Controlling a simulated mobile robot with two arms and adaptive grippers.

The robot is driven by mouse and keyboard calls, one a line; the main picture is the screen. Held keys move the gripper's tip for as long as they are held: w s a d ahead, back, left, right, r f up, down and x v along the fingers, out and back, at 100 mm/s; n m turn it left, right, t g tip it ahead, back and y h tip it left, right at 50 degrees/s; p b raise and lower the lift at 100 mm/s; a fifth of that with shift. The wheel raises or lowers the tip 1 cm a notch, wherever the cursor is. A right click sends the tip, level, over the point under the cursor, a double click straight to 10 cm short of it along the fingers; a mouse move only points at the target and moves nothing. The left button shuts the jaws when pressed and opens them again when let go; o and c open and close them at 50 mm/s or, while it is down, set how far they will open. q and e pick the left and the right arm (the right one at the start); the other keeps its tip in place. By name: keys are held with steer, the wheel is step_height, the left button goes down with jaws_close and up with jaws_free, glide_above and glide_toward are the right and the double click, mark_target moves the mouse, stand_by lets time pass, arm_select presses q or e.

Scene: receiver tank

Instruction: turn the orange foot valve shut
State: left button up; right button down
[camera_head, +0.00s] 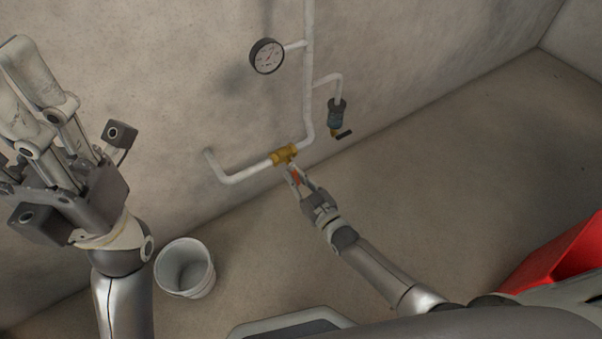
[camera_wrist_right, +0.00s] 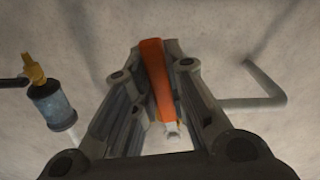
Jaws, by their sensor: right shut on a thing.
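The foot valve has a brass-yellow body (camera_head: 284,155) on the low white pipe near the foot of the wall. Its orange lever (camera_wrist_right: 157,78) shows between the fingers in the right wrist view, and as a small orange patch (camera_head: 296,178) in the head view. My right gripper (camera_head: 298,178) is shut on the orange lever, with a finger on each side of it. The same right gripper fills the middle of the wrist view (camera_wrist_right: 160,85). My left gripper (camera_head: 45,130) is raised at the left, well away from the valve; its fingertips are partly out of frame.
A round gauge (camera_head: 267,56) sits on the wall off the vertical pipe (camera_head: 309,80). A blue-grey fitting with a small yellow and black tap (camera_head: 337,115) hangs right of it. A white bucket (camera_head: 185,267) stands on the floor. A red object (camera_head: 560,255) is at the right.

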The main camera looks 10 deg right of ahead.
steer(key=shift+s+a+f+m, duration=0.2)
steer(key=shift+a+m, duration=0.4)
steer(key=shift+m, duration=0.4)
steer(key=shift+s, duration=0.1)
steer(key=c, duration=1.4)
jaws_free()
steer(key=shift+r, duration=0.1)
steer(key=v, duration=1.2)
